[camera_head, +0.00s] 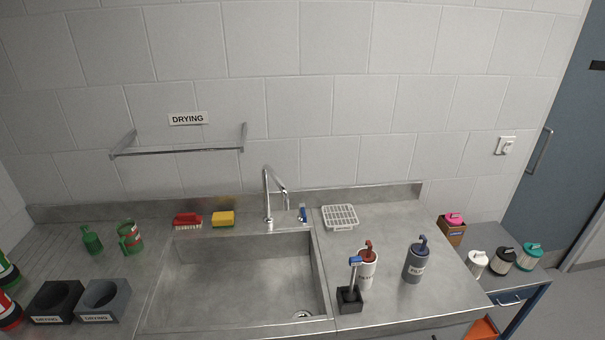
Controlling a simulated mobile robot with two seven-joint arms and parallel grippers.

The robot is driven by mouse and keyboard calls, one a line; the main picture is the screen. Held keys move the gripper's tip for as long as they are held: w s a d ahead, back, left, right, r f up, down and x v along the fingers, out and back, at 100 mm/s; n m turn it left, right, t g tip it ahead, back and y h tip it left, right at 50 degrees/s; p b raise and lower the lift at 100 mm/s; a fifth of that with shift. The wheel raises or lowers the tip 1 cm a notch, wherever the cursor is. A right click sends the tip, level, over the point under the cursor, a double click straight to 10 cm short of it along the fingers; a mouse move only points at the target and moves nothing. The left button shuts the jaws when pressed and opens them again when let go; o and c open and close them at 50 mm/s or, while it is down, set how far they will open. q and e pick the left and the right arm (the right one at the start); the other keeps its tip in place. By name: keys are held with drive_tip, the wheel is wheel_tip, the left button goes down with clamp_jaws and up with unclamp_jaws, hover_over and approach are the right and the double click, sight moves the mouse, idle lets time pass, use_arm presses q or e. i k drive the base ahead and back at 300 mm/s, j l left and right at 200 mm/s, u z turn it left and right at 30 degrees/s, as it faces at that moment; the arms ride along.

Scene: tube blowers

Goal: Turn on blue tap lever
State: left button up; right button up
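The blue tap lever (302,214) is small and stands on the back ledge of the sink, just right of the tap's base. The chrome tap (267,195) rises behind the sink, and its spout bends over to the right and forward. The lever's exact angle is too small to tell. The metal sink (232,275) looks empty, and no water shows under the spout. Neither of my grippers is in view.
A red brush (187,220) and yellow sponge (223,218) lie left of the tap; a white rack (340,216) is right. A black holder (350,299) and two pump bottles stand front right. Green bottles and dark drying holders (103,300) stand left.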

sight(301, 206)
drive_tip(key=i+j+z, duration=0.3)
drive_tip(key=i+j, duration=0.2)
drive_tip(key=i+j+z, duration=0.2)
drive_tip(key=j, duration=0.2)
drive_tip(key=i+j+z, duration=0.3)
drive_tip(key=i+j, duration=0.15)
drive_tip(key=j, duration=0.3)
drive_tip(key=i+j+z, duration=0.15)
drive_tip(key=j, duration=0.3)
drive_tip(key=i+l+z, duration=0.25)
drive_tip(key=i, duration=0.15)
drive_tip(key=i+l+z, duration=0.2)
drive_tip(key=i, duration=0.25)
